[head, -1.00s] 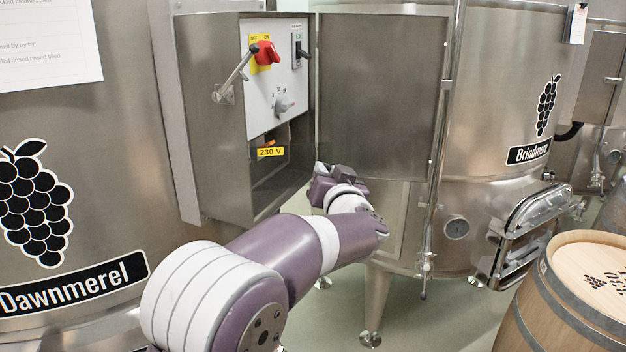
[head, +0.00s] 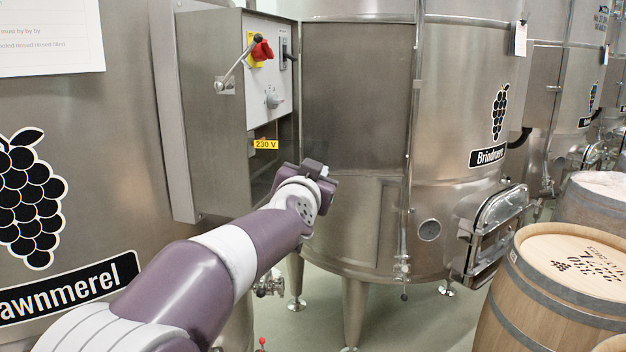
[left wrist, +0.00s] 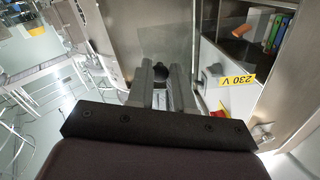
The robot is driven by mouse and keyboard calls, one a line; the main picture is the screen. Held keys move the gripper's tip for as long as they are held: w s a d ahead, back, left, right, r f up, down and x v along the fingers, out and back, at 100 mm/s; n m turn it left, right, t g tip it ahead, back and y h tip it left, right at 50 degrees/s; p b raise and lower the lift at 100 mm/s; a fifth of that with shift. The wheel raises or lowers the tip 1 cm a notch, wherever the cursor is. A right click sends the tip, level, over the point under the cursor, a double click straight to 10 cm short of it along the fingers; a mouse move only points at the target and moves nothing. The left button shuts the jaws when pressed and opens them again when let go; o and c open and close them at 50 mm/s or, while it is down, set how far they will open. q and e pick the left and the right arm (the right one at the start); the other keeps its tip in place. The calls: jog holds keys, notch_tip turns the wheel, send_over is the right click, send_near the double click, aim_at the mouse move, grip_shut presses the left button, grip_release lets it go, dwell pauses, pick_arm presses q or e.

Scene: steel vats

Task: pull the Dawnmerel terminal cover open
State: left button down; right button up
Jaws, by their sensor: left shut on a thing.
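The Dawnmerel control box (head: 205,120) stands open on the left vat. Its terminal compartment, with a yellow 230 V label (head: 265,145), is below the switch panel; the wrist view shows coloured terminals (left wrist: 268,32) inside it. The see-through terminal cover (head: 317,128) shows faintly, standing out from the box's right side; it also shows in the left wrist view (left wrist: 168,38). My left gripper (head: 316,170) is at its lower end. In the wrist view its fingers (left wrist: 162,84) are shut on the cover's dark knob (left wrist: 160,66), which they partly hide. My right gripper is out of view.
A red rotary switch (head: 262,48) and a metal lever (head: 238,65) are on the box above. Barrels (head: 570,262) stand at the lower right. Floor shows between the vats.

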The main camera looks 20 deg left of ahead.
pick_arm(q)
jog(key=shift+r, duration=0.2)
jog(key=c, duration=1)
grip_release()
jog(key=shift+f, duration=0.1)
jog(key=shift+s, duration=0.1)
jog(key=s+d, duration=0.1)
jog(key=s, duration=1.1)
jog(key=shift+s, duration=0.15)
jog(key=shift+s+d, duration=0.1)
